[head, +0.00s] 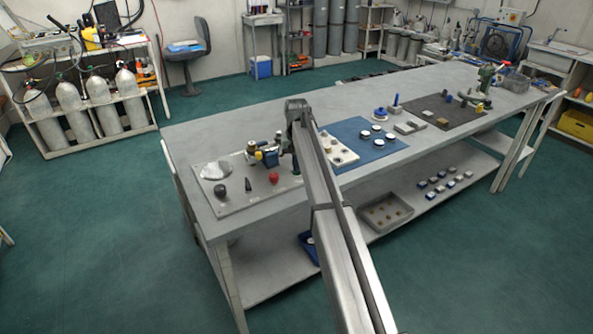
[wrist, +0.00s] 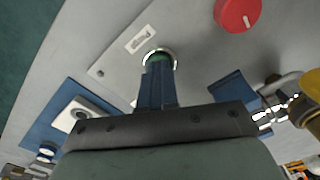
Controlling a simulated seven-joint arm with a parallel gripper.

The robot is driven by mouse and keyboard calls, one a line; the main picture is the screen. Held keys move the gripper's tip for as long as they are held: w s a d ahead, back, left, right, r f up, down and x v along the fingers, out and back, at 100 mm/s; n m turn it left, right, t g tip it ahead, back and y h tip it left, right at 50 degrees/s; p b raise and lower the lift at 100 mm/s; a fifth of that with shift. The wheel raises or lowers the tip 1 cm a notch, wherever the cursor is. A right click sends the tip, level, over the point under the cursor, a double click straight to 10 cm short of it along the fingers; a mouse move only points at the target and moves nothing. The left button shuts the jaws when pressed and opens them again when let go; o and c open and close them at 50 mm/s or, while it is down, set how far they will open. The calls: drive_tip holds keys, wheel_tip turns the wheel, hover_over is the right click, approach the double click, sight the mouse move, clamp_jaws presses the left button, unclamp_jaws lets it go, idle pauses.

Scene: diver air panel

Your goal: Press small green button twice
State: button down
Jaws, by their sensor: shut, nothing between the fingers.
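The grey panel (head: 232,203) lies at the near left end of the workbench. The small green button (wrist: 158,54), with a bright silver ring, sits near the panel edge in the wrist view, next to a white label (wrist: 140,39). In the head view my arm hides most of the gripper.
A red knob (wrist: 238,14) is close to the button; in the head view black knobs (head: 220,191) stand left of it. A yellow and blue valve fitting (head: 268,155) rises behind. A blue mat (head: 350,132) with white round parts lies right of the panel.

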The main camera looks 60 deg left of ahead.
drive_tip(key=shift+r, duration=3.45)
